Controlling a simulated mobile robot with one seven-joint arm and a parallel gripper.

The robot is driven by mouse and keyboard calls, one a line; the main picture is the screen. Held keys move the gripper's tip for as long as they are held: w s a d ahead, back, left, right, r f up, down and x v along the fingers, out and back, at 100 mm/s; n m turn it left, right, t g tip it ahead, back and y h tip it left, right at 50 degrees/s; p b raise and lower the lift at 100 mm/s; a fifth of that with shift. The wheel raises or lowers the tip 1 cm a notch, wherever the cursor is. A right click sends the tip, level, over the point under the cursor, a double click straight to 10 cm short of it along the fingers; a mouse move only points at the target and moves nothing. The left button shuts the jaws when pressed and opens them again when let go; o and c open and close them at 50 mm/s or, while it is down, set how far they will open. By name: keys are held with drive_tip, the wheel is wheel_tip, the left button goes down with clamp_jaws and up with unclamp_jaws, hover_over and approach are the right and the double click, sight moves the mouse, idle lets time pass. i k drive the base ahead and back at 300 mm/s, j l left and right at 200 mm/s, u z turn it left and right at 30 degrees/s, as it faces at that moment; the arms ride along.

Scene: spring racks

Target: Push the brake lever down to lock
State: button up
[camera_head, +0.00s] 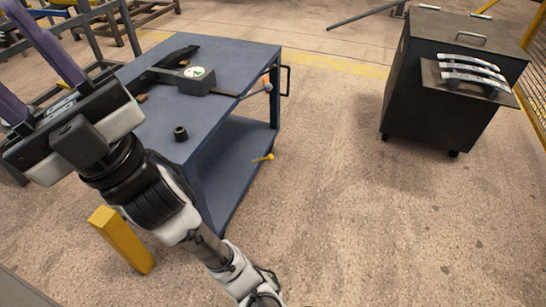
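A small yellow lever (263,158) sticks out to the right from the lower side of a blue cart (225,160), near the floor. It looks like the brake lever, and it slants slightly. My gripper (10,55) is at the far left of the picture, well away from the lever, with the cart top between them. Its two purple fingers are spread apart with nothing visible between them; the lower one is partly cut off by the picture's edge. My arm rises from the bottom centre and hides part of the cart's near side.
The cart top holds a dark tool with a grey block (187,80) and a small black ring (180,133). A black handle (285,80) is at its right end. A yellow post (122,240) stands at lower left. A dark wheeled cabinet (440,100) stands right; floor between is clear.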

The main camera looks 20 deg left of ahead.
sight(271, 157)
drive_tip(key=i+l+u, duration=0.15)
drive_tip(key=i, duration=0.3)
drive_tip(key=i+l+u, duration=0.2)
drive_tip(key=i, duration=0.25)
drive_tip(key=i+l+u, duration=0.15)
drive_tip(key=i, duration=0.25)
drive_tip(key=i+l+u, duration=0.15)
drive_tip(key=i, duration=0.3)
